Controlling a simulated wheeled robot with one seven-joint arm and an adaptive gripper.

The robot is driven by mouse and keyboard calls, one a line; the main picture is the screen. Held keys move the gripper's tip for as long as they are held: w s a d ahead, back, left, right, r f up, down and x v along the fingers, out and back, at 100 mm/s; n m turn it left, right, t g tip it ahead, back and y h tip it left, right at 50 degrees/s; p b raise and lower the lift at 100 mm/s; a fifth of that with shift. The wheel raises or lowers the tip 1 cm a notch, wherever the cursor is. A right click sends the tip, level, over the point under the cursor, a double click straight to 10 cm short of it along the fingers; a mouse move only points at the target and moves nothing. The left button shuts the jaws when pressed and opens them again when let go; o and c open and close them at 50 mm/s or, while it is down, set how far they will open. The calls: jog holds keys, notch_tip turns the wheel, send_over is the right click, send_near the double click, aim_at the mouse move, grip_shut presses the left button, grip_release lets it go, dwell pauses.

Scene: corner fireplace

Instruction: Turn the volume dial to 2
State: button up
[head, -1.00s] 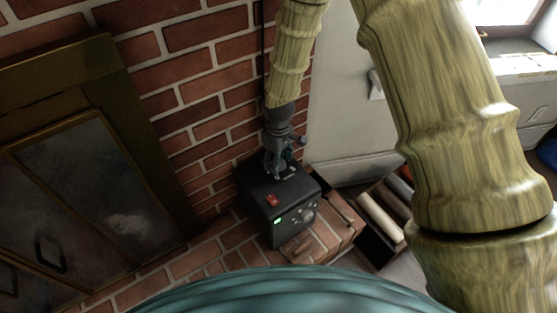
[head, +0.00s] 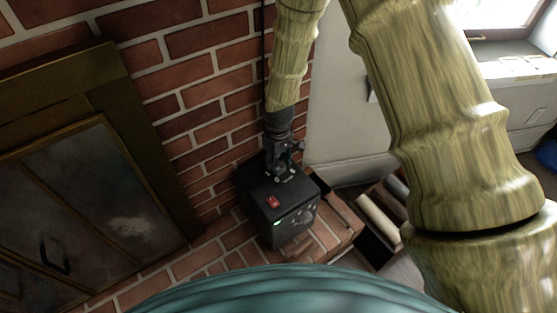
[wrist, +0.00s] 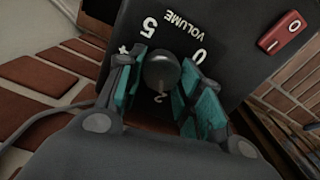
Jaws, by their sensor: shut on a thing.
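The black box (head: 262,190) stands on a brick ledge. In the wrist view, its dark panel (wrist: 222,45) carries the word VOLUME and the digits 0 and 5. The round dark volume dial (wrist: 161,70) sits between my gripper's (wrist: 163,86) two teal-padded fingers, which are shut on it. A pale 2 shows just below the dial between the fingers. Another mark beside the left finger is partly hidden. The dial's pointer cannot be made out. In the head view, my gripper (head: 281,170) points down at the box's top and hides the dial.
A red rocker switch (wrist: 283,32) is on the same panel; it also shows in the head view (head: 273,202). A small green light glows on the box's front. A brick wall (head: 185,65) rises behind, with fireplace doors (head: 85,200) at left. Logs (head: 378,218) lie to the right.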

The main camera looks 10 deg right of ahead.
jog(key=o, duration=1)
jog(key=shift+o, duration=0.2)
notch_tip(320, 180, up, 12)
dwell(0.5)
